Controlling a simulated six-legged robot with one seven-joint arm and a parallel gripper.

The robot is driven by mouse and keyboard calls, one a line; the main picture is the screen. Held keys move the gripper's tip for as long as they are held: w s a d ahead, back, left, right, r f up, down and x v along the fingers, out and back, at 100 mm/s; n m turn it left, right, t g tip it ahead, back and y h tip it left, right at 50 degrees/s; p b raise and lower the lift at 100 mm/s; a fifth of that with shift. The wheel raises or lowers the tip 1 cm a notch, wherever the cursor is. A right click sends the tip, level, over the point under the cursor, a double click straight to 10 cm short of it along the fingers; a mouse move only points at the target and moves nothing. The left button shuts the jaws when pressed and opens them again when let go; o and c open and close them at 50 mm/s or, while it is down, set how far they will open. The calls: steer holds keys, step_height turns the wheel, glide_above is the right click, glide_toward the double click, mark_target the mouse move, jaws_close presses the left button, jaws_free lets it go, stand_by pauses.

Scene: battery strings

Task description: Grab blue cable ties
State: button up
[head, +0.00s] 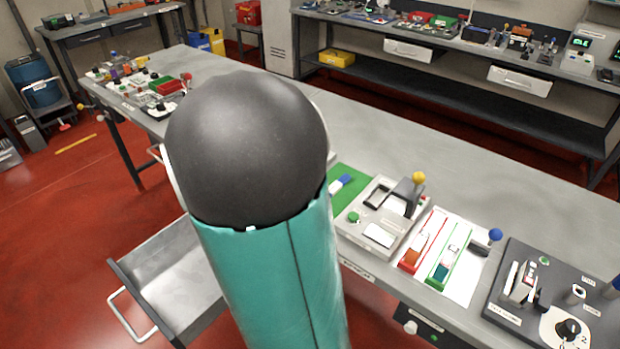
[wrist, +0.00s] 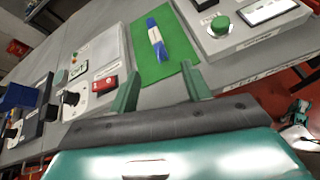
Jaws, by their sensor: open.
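The blue cable ties, a small bundle with blue ends and a pale middle band, lie on a green mat in the wrist view (wrist: 157,40). They also show just right of my arm in the head view (head: 341,184). The green mat (wrist: 146,66) is partly hidden behind my arm in the head view (head: 347,200). My gripper (wrist: 161,70) is open, with its two green fingers apart and nothing between them. The fingers point toward the mat's near edge, and the ties lie beyond the fingertips, roughly in line with the gap. My arm hides the gripper in the head view.
A grey device with a green button (head: 382,215) stands right of the mat, with red and green holders (head: 435,250) beyond it. A panel with a red switch (wrist: 105,83) is left of the mat. An open drawer (head: 170,275) juts out below the bench.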

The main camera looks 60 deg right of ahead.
steer(key=d+f+n, duration=0.1)
steer(key=d+f+n+h, duration=0.1)
steer(key=d+n, duration=0.1)
steer(key=shift+s+d+f, duration=0.1)
steer(key=shift+s+d, duration=0.05)
steer(key=shift+d, duration=0.1)
steer(key=x, duration=0.8)
steer(key=shift+x, duration=2.7)
jaws_close()
